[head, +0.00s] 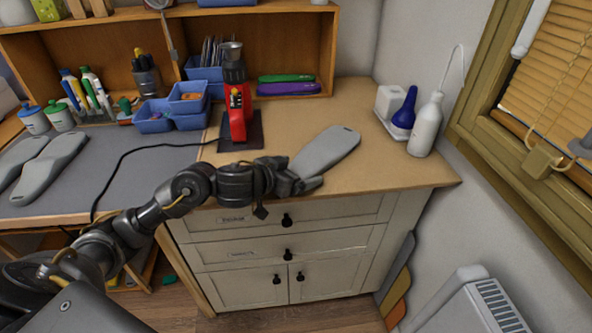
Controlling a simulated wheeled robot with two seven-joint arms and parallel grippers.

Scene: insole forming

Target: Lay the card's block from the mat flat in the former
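A grey insole-shaped block (327,149) is over the wooden counter, its near end at my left gripper (308,185). The gripper's fingers appear closed on that end, and the block reaches away to the upper right. I cannot tell whether its underside touches the counter. Two more grey insole-shaped blocks (50,167) lie side by side on the dark grey mat (140,172) at the left. I cannot make out a card or clearly identify the former. My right gripper is not in view.
A red device (238,112) on a dark base stands behind my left arm, with a black cable across the mat. Blue bins (168,123) stand left of it.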

